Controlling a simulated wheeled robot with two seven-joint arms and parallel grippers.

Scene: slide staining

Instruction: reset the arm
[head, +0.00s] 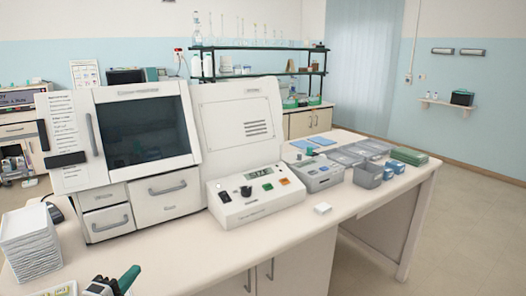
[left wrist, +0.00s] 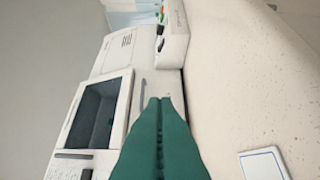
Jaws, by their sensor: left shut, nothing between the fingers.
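My left gripper (head: 122,279) shows at the bottom left of the head view, with green fingers, low over the front of the bench (head: 190,254). In the left wrist view its two long green fingers (left wrist: 160,101) are pressed together with nothing between them. They point along the bench front, with the white staining machine (left wrist: 92,112) to their left in that picture. The same machine (head: 143,128), with a dark window, stands behind the gripper in the head view. My right gripper is not in view.
A stack of white trays (head: 30,243) stands at the left. The front strip between is clear.

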